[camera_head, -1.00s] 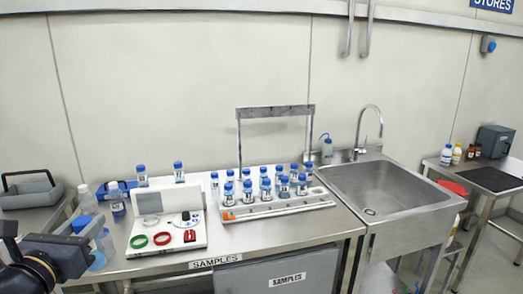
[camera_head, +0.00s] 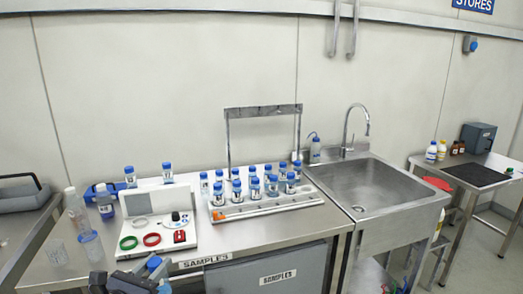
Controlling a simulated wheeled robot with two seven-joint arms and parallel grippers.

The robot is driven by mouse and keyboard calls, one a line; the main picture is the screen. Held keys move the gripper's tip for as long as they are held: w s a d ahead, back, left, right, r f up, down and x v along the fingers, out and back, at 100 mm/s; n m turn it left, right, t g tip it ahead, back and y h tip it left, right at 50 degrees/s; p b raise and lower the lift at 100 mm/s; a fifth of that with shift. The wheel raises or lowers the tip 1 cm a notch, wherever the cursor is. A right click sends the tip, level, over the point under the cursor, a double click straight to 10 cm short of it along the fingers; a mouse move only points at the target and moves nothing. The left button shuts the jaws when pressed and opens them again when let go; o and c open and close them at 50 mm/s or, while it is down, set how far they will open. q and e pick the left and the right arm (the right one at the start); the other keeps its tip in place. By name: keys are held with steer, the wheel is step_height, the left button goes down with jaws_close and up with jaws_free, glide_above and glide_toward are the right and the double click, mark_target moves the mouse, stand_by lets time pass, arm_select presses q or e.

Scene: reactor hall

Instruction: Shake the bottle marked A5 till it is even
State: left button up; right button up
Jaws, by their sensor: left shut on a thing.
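My left gripper (camera_head: 138,283) shows at the bottom edge of the head view, left of centre. It is shut on a blue-capped bottle (camera_head: 155,264), which is tilted and held at the front edge of the bench. Most of the bottle is hidden or cut off, and I cannot read its mark or see how even its contents are. Several other blue-capped bottles stand in a white rack (camera_head: 268,207) at the middle of the bench; their labels are too small to read. My right gripper is not in view.
A white instrument panel (camera_head: 127,237) with red and green rings stands left of the rack. A steel sink (camera_head: 365,190) is at the right. The bench's front strip is mostly clear.

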arm_select(q)
steer(key=d+f+b, duration=0.1)
steer(key=d+f, duration=0.3)
steer(key=f, duration=0.5)
steer(key=shift+w+d, duration=0.25)
stand_by(3.0)
steer(key=shift+f, duration=0.2)
stand_by(0.6)
